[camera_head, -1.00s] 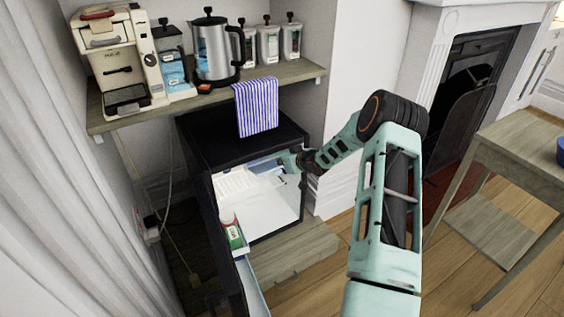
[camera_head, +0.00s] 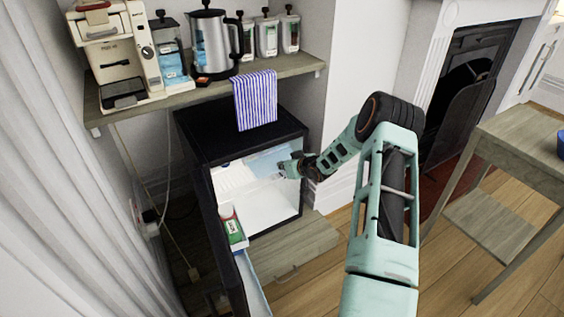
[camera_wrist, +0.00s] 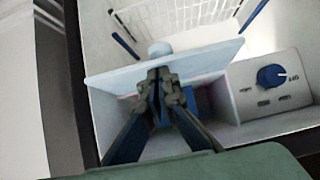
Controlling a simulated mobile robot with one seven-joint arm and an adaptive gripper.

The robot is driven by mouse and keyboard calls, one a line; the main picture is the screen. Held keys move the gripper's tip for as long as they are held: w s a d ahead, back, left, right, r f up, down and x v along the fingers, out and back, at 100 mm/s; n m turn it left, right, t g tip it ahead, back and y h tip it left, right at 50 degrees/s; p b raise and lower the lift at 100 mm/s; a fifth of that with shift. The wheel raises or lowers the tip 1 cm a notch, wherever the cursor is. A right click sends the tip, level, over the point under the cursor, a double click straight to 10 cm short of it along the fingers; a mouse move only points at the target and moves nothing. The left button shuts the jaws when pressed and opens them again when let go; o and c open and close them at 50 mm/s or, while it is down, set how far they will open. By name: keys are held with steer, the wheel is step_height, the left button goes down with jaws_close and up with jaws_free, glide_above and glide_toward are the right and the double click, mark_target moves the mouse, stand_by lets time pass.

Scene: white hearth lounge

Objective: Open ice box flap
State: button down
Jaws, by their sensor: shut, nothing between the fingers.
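The small black fridge (camera_head: 240,142) stands open, with its white interior facing the room. The ice box flap (camera_wrist: 112,84) is a pale blue panel with a rounded knob (camera_wrist: 159,48) at its edge. It stands out at an angle, partly open, in the wrist view. The flap also shows as a bluish panel in the upper fridge opening in the head view (camera_head: 268,160). My gripper (camera_wrist: 161,76) is shut and empty, its fingertips at the flap near the knob. Whether they touch it is unclear. Fingers hide part of the ice box interior. In the head view, my gripper (camera_head: 285,168) is at the fridge opening's right side.
The fridge door (camera_head: 226,262) is swung open at left, with a red, white and green carton (camera_head: 232,227) in its rack. A blue dial (camera_wrist: 271,76) and wire shelf (camera_wrist: 180,22) are inside. A striped towel (camera_head: 256,100) hangs above. A wooden table (camera_head: 525,142) stands right.

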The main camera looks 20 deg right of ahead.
steer(key=shift+f, duration=0.75)
steer(key=shift+s, duration=0.2)
